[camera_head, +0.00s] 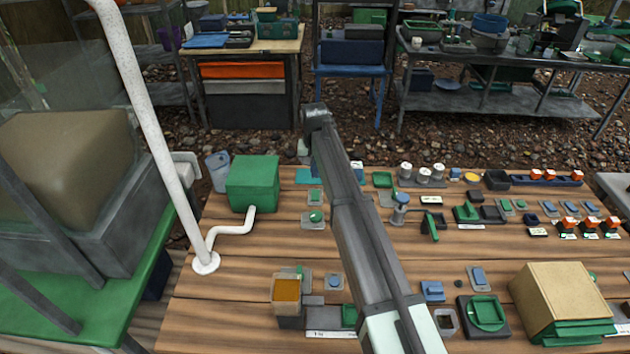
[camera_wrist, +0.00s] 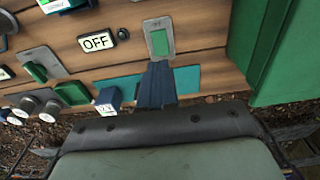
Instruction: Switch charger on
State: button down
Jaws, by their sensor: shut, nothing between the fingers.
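My gripper (camera_wrist: 158,68) is shut and empty in the wrist view. Its dark blue fingertips are close to the lower edge of a grey switch plate with a green rocker (camera_wrist: 159,43); whether they touch it I cannot tell. The same plate seems to show in the head view (camera_head: 315,197), left of my arm. No readable name marks which switch is the charger's. In the head view my fingers are mostly hidden at the far end of my arm.
A green box (camera_head: 253,183) with a white pipe stands left of the switch; it also shows in the wrist view (camera_wrist: 290,50). A teal strip (camera_wrist: 187,79) lies by my fingers. Other switches, including a green one (camera_wrist: 36,72), and round knobs (camera_head: 405,169) crowd the wooden bench.

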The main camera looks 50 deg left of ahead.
aim_at(315, 190)
jog(key=shift+s+d+r, duration=0.1)
jog(key=shift+s+r, duration=0.05)
jog(key=shift+r, duration=1)
jog(key=shift+s+d+r, duration=0.1)
jog(key=shift+r, duration=1)
jog(key=shift+w+a+r+t+y, duration=0.15)
jog(key=shift+w+a+t+y, duration=0.15)
jog(key=shift+w+a, duration=0.25)
jog(key=f, duration=0.4)
jog(key=w+a+f, duration=0.1)
jog(key=f, duration=0.9)
jog(key=shift+w+a, duration=0.15)
jog(key=shift+a, duration=0.1)
